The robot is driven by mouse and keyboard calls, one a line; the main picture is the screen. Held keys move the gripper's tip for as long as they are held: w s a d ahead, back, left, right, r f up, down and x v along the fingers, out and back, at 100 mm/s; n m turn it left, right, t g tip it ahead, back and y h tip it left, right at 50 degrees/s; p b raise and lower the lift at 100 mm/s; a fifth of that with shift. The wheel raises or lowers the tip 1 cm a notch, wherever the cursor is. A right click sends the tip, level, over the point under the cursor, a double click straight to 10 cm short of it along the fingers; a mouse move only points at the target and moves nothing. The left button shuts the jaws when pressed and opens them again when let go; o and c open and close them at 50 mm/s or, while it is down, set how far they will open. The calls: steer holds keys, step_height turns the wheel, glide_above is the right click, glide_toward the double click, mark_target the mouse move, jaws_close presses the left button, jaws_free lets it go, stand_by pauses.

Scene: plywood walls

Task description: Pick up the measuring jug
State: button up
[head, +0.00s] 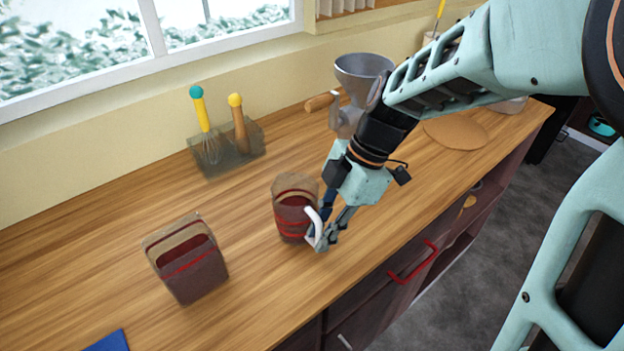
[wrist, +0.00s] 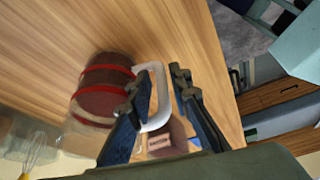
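The measuring jug (head: 292,212) stands upright on the wooden counter. It is clear with red bands, dark contents and a white handle (head: 314,226) on its right side. My gripper (head: 322,238) is at the handle, low over the counter. In the wrist view my gripper (wrist: 165,105) has its fingers apart. The white handle (wrist: 158,100) lies between them, nearer the left finger, which overlaps it in the picture. I cannot tell whether that finger touches it. The jug body (wrist: 103,88) is left of the fingers, and part of it is hidden.
A square clear container (head: 187,262) with dark contents stands left of the jug. A utensil holder (head: 228,150) is behind, with a grey funnel-topped device (head: 362,75) and a round board (head: 455,133) to the right. The counter's front edge is close to my gripper.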

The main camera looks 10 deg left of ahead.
steer(key=shift+s+a+f, duration=0.1)
steer(key=shift+s+f, duration=0.05)
steer(key=shift+f, duration=0.2)
steer(key=shift+c, duration=0.4)
jaws_close()
steer(key=shift+r, duration=0.25)
